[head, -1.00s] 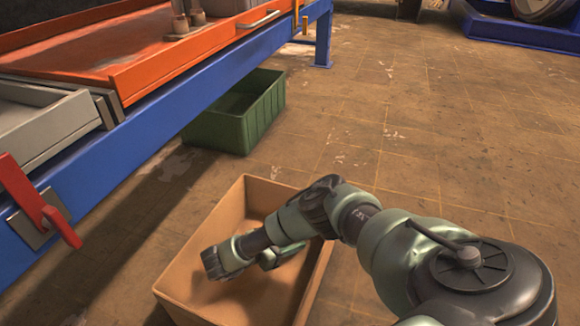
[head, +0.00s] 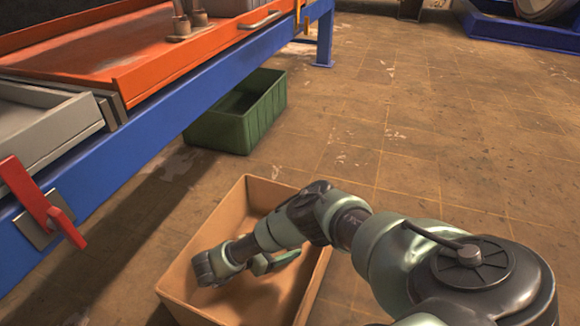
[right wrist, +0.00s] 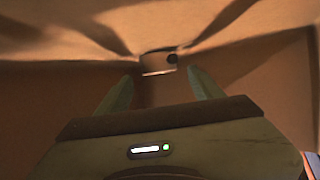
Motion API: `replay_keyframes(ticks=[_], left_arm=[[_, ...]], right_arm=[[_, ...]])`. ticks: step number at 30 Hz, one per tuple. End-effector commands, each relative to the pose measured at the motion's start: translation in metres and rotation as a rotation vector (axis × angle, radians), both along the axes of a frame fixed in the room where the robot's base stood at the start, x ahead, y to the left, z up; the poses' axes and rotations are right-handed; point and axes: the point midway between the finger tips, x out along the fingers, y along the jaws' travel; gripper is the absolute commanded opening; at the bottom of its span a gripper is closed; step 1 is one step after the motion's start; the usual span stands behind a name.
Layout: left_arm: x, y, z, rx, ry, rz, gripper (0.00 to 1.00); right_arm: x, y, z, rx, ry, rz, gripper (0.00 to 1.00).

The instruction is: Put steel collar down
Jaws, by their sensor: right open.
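My right arm comes in from the right in the head view and reaches into an open cardboard box (head: 185,282) on the floor. In the right wrist view my right gripper (right wrist: 155,75) is open, with its two green fingers apart inside the box. Just beyond the fingertips is a small light-edged piece (right wrist: 158,64) with a dark upper edge and a round dark spot. I cannot tell whether it is the steel collar. No clear steel collar shows in the head view, where my arm hides part of the box floor. My left gripper is not in view.
A blue-framed bench (head: 140,150) with an orange tray (head: 110,65) runs along the left. A red lever (head: 40,205) sticks out of its near side. A green bin (head: 240,115) stands on the floor by it. The floor to the right is mostly clear.

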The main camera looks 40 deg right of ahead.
Motion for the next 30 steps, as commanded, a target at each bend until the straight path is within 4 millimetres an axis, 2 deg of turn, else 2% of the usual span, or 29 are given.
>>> replay_keyframes(ticks=[1, 3, 9, 26, 30], left_arm=[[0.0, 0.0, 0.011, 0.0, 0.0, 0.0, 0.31], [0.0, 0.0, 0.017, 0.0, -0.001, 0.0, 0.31], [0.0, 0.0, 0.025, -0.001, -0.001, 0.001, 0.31], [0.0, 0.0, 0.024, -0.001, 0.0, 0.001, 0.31], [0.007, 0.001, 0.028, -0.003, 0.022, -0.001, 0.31]], right_arm=[[0.001, 0.01, 0.009, 0.001, 0.0, 0.002, 0.67], [0.002, 0.02, 0.013, 0.001, 0.0, 0.001, 0.67], [0.004, 0.039, 0.018, 0.0, 0.0, -0.001, 0.67], [0.004, 0.041, 0.017, 0.0, 0.0, -0.001, 0.67], [0.004, 0.041, 0.026, 0.0, 0.0, -0.001, 0.67]])
